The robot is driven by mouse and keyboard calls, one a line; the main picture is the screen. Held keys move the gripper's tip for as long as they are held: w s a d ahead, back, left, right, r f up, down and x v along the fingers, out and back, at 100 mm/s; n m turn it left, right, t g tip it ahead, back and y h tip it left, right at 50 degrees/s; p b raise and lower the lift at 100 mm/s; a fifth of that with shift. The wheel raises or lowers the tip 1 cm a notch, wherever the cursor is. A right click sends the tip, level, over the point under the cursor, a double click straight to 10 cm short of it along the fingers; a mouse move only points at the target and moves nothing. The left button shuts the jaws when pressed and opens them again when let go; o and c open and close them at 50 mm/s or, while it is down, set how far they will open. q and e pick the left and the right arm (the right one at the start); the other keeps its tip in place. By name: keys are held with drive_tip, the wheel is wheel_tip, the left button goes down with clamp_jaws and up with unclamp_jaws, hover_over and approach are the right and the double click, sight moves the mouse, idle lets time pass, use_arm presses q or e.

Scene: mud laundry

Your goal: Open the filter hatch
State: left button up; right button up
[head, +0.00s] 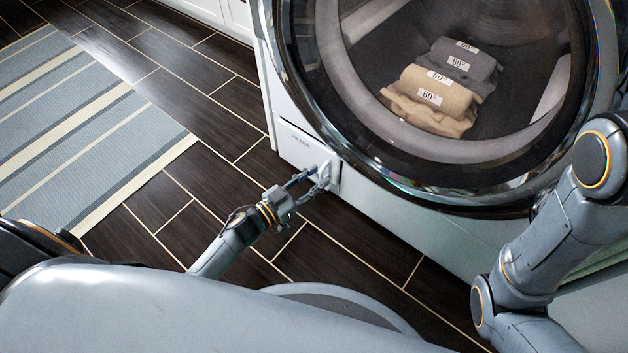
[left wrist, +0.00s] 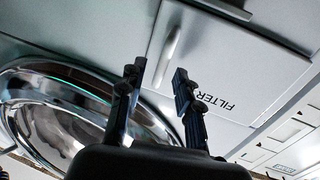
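The filter hatch (head: 299,148) is a white panel low on the front of the washing machine, below and left of the round door. In the left wrist view the hatch (left wrist: 240,62) carries the word FILTER and looks closed, its edges flush with the front. Its light bar handle (left wrist: 172,48) shows between my finger tips. My left gripper (head: 308,179) reaches the handle side of the hatch; in the left wrist view the gripper (left wrist: 160,70) has its two fingers apart, with the handle between them. Whether either finger touches the handle is unclear. My right gripper is out of view.
The washing machine's round glass door (head: 440,90) is closed, with folded towels (head: 436,98) marked 60° behind it. A striped rug (head: 75,120) lies on the dark tiled floor at left. My right arm is at the right.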

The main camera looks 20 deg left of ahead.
use_arm(q)
clamp_jaws()
drive_tip(key=shift+a, duration=0.1)
idle(0.3)
